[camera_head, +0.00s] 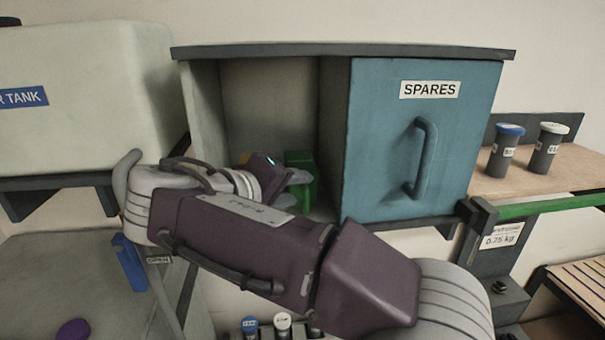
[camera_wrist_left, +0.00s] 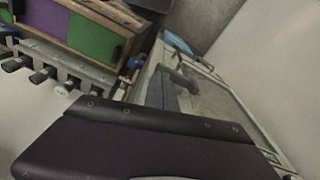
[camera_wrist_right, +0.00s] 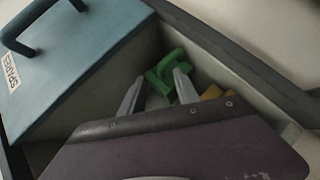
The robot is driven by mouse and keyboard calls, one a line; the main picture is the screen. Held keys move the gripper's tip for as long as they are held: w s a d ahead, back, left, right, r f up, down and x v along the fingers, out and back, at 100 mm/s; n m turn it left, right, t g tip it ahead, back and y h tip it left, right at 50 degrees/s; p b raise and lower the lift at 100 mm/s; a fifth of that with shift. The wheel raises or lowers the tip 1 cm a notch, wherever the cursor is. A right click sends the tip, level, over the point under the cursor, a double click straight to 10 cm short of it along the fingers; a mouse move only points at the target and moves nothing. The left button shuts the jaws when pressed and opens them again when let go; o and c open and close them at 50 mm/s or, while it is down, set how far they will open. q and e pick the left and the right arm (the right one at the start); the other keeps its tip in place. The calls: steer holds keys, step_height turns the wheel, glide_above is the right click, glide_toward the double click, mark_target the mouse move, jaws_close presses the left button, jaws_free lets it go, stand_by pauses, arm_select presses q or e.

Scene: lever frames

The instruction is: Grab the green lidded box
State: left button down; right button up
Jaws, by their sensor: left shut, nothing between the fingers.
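The green lidded box (camera_head: 308,160) stands inside the open left compartment of the cabinet, partly hidden by my right gripper. In the right wrist view its green part with a raised handle (camera_wrist_right: 163,72) shows at the fingertips. My right gripper (camera_head: 298,184) reaches into the compartment from the left. Its two grey fingers (camera_wrist_right: 159,75) are apart, with the green box at and beyond their tips; I cannot tell if they touch it. My left gripper (camera_wrist_left: 165,80) is shut and empty, away from the cabinet, its fingers faint in the left wrist view.
A blue SPARES panel (camera_head: 450,137) with a handle covers the cabinet's right half. A yellow thing (camera_wrist_right: 211,92) lies beside the green box. A pale tank (camera_head: 85,95) stands left. Capped cylinders (camera_head: 503,152) stand on the right shelf. The compartment walls (camera_head: 207,105) are close around my gripper.

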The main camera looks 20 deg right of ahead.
mark_target(305, 186)
steer(key=x, duration=0.2)
steer(key=shift+w+d+r, duration=0.1)
steer(key=shift+w+d, duration=0.1)
steer(key=shift+d, duration=0.1)
steer(key=shift+w+d+p, duration=0.15)
steer(key=shift+d+p, duration=0.15)
steer(key=shift+p, duration=0.05)
steer(key=shift+a+f, duration=0.25)
steer(key=shift+s+a+r, duration=0.1)
steer(key=shift+s+a, duration=0.45)
steer(key=shift+a, duration=0.1)
steer(key=c, duration=0.4)
steer(key=shift+w+d, duration=0.25)
jaws_close()
steer(key=shift+w+d, duration=0.1)
steer(key=shift+d, duration=0.1)
arm_select(q)
steer(key=shift+s+a+r, duration=0.2)
steer(key=shift+r, duration=0.5)
arm_select(e)
steer(key=shift+f, duration=0.25)
